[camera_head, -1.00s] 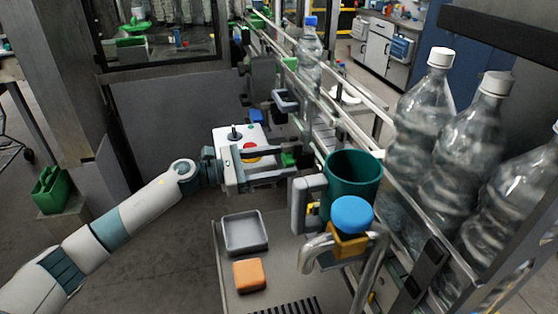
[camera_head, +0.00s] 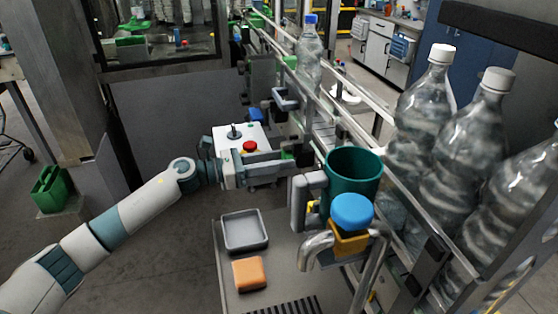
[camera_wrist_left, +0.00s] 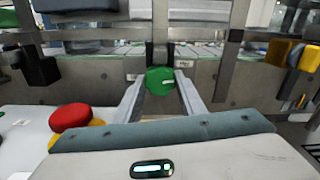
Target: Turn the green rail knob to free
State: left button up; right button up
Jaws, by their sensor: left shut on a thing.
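The green rail knob (camera_wrist_left: 158,81) is a round knob with a pale mark pointing right, on the grey rail side in the left wrist view. In the head view only a bit of the green knob (camera_head: 287,154) shows at the fingertips. My left gripper (camera_head: 290,162) reaches it from the left. In the left wrist view, the fingers of my left gripper (camera_wrist_left: 160,88) stand on both sides of the knob, shut on it. My right gripper is in neither view.
A white control box with a red button (camera_head: 249,147) sits close behind my left gripper. A teal cup (camera_head: 355,185) and a blue knob (camera_head: 352,212) stand to the right. A grey tray (camera_head: 244,231) and an orange block (camera_head: 249,273) lie below. Bottles (camera_head: 425,110) line the right.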

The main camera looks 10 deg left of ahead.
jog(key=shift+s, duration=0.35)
pick_arm(q)
jog(key=o, duration=1)
jog(key=shift+o, duration=0.2)
jog(key=shift+a, duration=0.15)
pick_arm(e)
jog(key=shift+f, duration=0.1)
pick_arm(q)
jog(key=b+v, duration=0.6)
jog(key=v, duration=1.1)
jog(key=shift+b, duration=0.35)
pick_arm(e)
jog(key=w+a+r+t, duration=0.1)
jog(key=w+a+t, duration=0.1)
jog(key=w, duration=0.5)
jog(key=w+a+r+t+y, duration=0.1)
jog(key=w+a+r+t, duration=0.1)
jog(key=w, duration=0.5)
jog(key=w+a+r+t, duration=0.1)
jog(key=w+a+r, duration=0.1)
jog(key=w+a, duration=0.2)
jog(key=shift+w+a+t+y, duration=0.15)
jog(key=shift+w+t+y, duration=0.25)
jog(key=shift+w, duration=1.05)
pick_arm(q)
jog(key=shift+s+a, duration=0.1)
jog(key=shift+s, duration=0.05)
